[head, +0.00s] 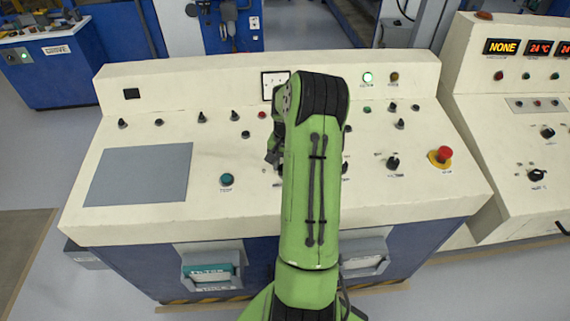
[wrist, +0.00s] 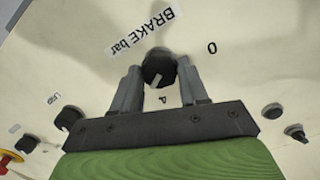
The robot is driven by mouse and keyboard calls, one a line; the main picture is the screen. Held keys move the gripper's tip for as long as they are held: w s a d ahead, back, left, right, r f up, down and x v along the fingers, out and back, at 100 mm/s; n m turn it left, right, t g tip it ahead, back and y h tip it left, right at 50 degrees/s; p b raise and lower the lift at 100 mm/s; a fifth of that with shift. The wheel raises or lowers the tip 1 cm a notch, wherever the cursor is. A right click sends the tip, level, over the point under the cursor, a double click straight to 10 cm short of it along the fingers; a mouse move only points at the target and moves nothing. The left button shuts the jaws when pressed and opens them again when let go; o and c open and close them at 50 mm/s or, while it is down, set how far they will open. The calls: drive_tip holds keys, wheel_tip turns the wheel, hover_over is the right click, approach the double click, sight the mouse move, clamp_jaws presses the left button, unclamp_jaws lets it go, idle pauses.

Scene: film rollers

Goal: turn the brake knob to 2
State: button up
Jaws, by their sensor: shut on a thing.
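The brake knob (wrist: 158,68) is a round black knob with a white mark, under the printed label "BRAKE bar" (wrist: 142,33) in the wrist view. A printed 0 (wrist: 212,47) is to its right and a 4 (wrist: 163,98) is just below it. The white mark points down and slightly left in this view, roughly toward the 4 side. I see no printed 2. My gripper (wrist: 158,73) has one finger on each side of the knob and is shut on it. In the head view my green arm hides the knob and most of the gripper.
The cream console (head: 140,205) carries several other small knobs. A red emergency button (head: 441,154) is at its right and a green button (head: 227,180) at its left. In the wrist view, a black knob (wrist: 68,118) is left of the gripper and a toggle (wrist: 296,132) is right.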

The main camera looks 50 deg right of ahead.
drive_tip(key=n, duration=0.4)
drive_tip(key=shift+w+n, duration=0.1)
drive_tip(key=shift+n, duration=0.2)
drive_tip(key=n, duration=0.3)
drive_tip(key=shift+n, duration=0.4)
drive_tip(key=n+b, duration=0.1)
drive_tip(key=n, duration=0.3)
drive_tip(key=shift+a+g+h, duration=0.1)
drive_tip(key=shift+g+h, duration=0.2)
drive_tip(key=shift+h, duration=0.1)
drive_tip(key=shift+n, duration=2.1)
drive_tip(key=o, duration=1.1)
drive_tip(key=shift+c, duration=0.2)
